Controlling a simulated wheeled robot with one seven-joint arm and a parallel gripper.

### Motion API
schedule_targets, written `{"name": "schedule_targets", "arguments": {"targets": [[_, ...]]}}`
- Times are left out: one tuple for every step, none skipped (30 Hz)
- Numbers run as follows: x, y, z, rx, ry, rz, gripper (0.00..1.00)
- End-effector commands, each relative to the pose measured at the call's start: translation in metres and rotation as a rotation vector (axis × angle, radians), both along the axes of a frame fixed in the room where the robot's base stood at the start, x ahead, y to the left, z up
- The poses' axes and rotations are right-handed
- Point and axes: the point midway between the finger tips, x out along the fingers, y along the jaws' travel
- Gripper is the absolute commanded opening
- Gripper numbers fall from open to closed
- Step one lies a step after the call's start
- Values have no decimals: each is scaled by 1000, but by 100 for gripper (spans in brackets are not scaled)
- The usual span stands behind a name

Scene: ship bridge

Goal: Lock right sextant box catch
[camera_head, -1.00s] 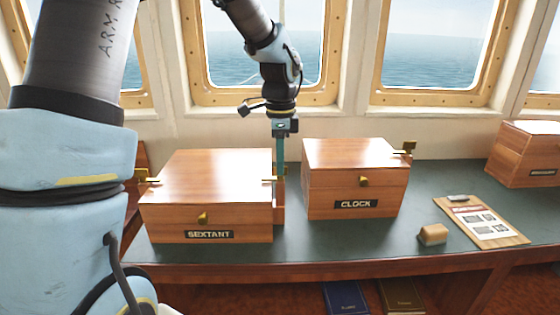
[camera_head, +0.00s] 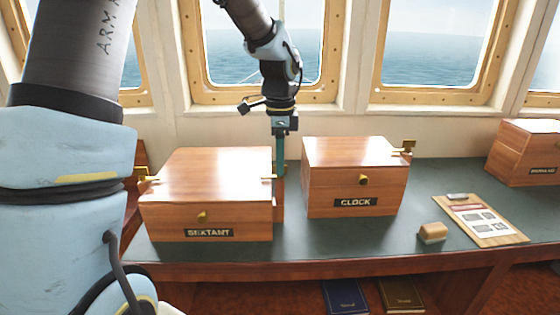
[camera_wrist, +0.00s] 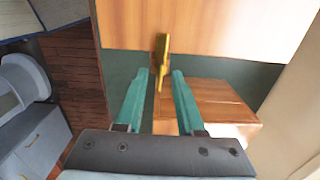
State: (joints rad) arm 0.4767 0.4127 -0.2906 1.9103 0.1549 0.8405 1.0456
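The sextant box (camera_head: 215,175) is a closed wooden box with a "SEXTANT" label on the green-topped counter. Its right brass catch (camera_head: 268,178) shows at the right side, partly hidden by my gripper (camera_head: 279,165), which points down between the sextant and clock boxes. In the wrist view, the box (camera_wrist: 205,25) fills the top and the brass catch (camera_wrist: 161,60) sticks out from its side. My gripper (camera_wrist: 160,75) is open there, with the catch's outer end between its teal fingertips and a gap visible on each side. The left catch (camera_head: 145,175) is on the box's other side.
The clock box (camera_head: 350,178) stands close to the right of my gripper, leaving a narrow gap. A clipboard (camera_head: 485,220), a small tan block (camera_head: 432,233) and another wooden box (camera_head: 525,152) are farther right. Windows rise behind the counter.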

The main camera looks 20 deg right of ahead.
Motion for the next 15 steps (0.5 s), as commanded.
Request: {"name": "schedule_targets", "arguments": {"targets": [[1,0,3,-2,-2,0,37],[1,0,5,-2,-3,1,37],[1,0,10,-2,-3,1,37],[1,-1,14,-3,-5,1,37],[1,-1,19,-3,-5,1,37],[1,-1,25,-4,-6,1,37],[1,-1,31,-4,-6,1,37],[2,-1,38,-5,-6,1,37],[1,-1,46,-5,-6,1,37],[1,0,52,-4,-6,1,37],[1,-1,58,-4,-6,1,37],[1,-1,66,-4,-6,1,37],[1,-1,71,-4,-5,1,37],[1,-1,77,-4,-5,1,37],[1,-1,83,-3,-4,1,37]]}}
